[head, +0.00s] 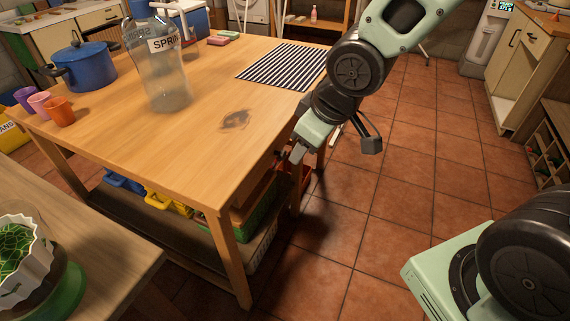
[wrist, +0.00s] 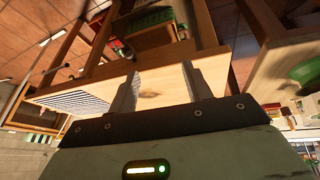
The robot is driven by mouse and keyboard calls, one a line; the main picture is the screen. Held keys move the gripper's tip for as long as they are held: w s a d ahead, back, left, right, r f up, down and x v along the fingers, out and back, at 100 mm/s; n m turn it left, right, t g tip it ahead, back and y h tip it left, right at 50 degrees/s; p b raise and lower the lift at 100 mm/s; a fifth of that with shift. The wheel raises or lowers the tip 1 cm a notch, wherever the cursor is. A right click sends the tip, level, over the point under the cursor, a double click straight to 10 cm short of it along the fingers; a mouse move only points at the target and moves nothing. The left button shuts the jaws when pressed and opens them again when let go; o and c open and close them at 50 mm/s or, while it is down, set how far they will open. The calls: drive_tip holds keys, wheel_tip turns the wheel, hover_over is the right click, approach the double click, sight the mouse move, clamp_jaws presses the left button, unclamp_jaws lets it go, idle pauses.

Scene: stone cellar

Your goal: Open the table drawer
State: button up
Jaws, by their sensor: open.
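The wooden table (head: 205,135) has a light top with a dark knot. In the head view my gripper (head: 293,153) is at the table's right side, just below the level of the top. There my arm and the steep angle hide most of the side face, and the drawer and its handle cannot be made out clearly. In the wrist view my gripper (wrist: 163,82) is open, its two fingers apart with nothing held between them. The table (wrist: 150,73) shows beyond and between the fingers. I cannot tell whether a finger touches it.
On the table are a clear bottle (head: 168,75), a blue pot (head: 85,68), several cups and a striped mat (head: 283,67). A lower shelf holds crates. A counter (head: 90,215) stands at the lower left. The tiled floor (head: 400,150) on the right is clear.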

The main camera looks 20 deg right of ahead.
drive_tip(key=w+d+f+t+y+b, duration=0.3)
drive_tip(key=w+d+f+b, duration=0.3)
drive_tip(key=w+d+f, duration=0.35)
drive_tip(key=n+t+y+b, duration=0.2)
drive_tip(key=y+b, duration=0.3)
approach(285, 154)
drive_tip(key=b+x, duration=0.3)
drive_tip(key=x, duration=0.6)
drive_tip(key=shift+a, duration=0.1)
clamp_jaws()
drive_tip(key=shift+r, duration=0.1)
